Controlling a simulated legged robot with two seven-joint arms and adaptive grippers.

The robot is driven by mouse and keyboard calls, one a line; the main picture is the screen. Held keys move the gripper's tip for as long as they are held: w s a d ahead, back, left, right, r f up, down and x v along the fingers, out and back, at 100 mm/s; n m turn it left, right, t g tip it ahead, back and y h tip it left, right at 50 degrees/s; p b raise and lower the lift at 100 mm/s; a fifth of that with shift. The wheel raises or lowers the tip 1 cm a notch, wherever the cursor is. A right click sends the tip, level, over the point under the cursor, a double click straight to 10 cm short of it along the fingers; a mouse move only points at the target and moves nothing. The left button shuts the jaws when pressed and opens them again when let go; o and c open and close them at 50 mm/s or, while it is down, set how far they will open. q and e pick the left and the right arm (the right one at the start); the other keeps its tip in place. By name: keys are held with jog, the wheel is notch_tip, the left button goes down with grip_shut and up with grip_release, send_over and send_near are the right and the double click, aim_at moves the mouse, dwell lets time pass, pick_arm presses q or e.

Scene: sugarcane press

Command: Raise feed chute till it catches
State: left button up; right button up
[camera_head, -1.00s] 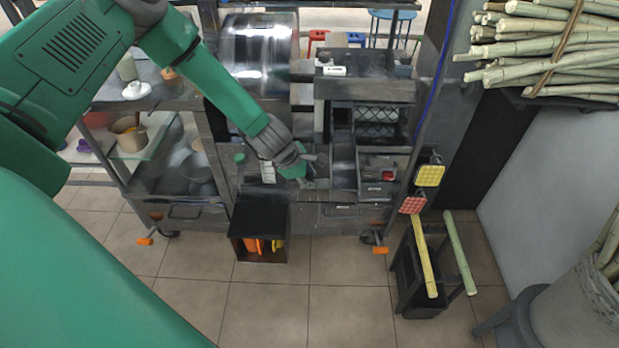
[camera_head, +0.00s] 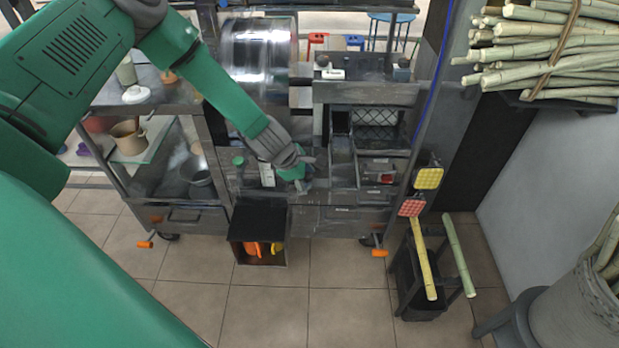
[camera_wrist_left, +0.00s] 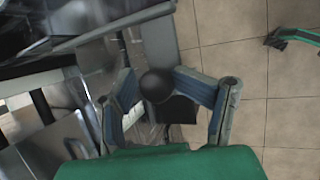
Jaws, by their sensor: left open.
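The dark grey press (camera_head: 340,215) stands ahead with a shiny metal drum (camera_head: 258,48). My left gripper (camera_head: 308,170) is low at the front of the press, left of its open compartments. In the left wrist view its two fingers (camera_wrist_left: 170,105) are spread apart. A black round knob (camera_wrist_left: 155,87) shows between them, with a dark flat piece beside it. I cannot tell whether the fingers touch the knob. Which part is the feed chute is unclear, as my arm and hand hide some of the front.
An open dark box (camera_head: 258,218) with orange and yellow things stands below the press front. A black rack with canes (camera_head: 425,258) stands at right, near red and yellow pads (camera_head: 428,178). Bundled canes (camera_head: 545,48) lie at upper right.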

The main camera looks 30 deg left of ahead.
pick_arm(q)
jog(key=shift+s+a, duration=0.1)
jog(key=shift+r, duration=0.1)
jog(key=shift+s+a+r, duration=0.1)
jog(key=shift+a+r, duration=0.05)
jog(key=shift+r, duration=0.15)
jog(key=v, duration=1.1)
jog(key=shift+f, duration=0.15)
